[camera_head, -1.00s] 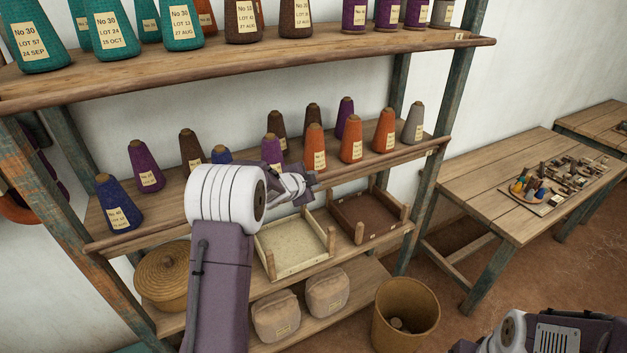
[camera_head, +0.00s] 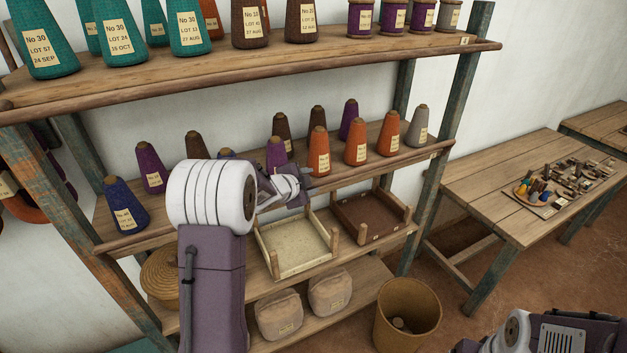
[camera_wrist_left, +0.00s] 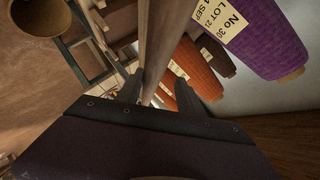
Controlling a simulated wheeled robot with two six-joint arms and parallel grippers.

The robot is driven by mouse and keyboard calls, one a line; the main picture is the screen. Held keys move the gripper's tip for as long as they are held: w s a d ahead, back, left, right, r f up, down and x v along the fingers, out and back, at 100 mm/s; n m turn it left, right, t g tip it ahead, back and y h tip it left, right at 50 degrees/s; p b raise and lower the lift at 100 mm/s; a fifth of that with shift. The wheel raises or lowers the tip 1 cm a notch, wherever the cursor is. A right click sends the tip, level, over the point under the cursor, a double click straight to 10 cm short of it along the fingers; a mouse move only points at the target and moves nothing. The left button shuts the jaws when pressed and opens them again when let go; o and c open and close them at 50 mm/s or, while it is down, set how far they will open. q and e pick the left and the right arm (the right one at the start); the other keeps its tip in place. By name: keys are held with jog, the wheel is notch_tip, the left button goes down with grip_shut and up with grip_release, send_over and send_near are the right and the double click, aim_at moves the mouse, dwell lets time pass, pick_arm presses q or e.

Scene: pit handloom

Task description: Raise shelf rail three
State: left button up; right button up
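The middle shelf's front rail (camera_head: 385,163) is a round wooden bar with a small label near its right end; the label is too small to read. My left gripper (camera_head: 303,189) is at this rail, right of its middle. In the left wrist view the rail (camera_wrist_left: 156,45) runs between the two dark fingers of the gripper (camera_wrist_left: 160,92). The fingers stand apart, with a gap showing between the rail and the right finger. The rail lies in its place along the shelf edge. My right gripper is out of view; only part of that arm shows at bottom right.
Yarn cones, such as an orange one (camera_head: 319,152), stand close behind the rail. The upper shelf's rail (camera_head: 250,68) runs above. Below are trays (camera_head: 296,270), cloth bundles (camera_head: 330,292) and a basket (camera_head: 160,282). A bin (camera_head: 407,318) and a table (camera_head: 490,190) stand right.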

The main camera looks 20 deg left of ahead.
pick_arm(q)
jog(key=shift+s+a+r+p, duration=0.2)
jog(key=shift+s+r+p, duration=0.25)
jog(key=shift+s+r, duration=0.25)
jog(key=shift+s+a+r+p, duration=0.2)
jog(key=shift+s+r+p, duration=0.2)
jog(key=shift+s+r, duration=0.25)
jog(key=shift+v, duration=0.8)
jog(key=shift+p, duration=0.3)
jog(key=v, duration=0.9)
jog(key=shift+f, duration=0.1)
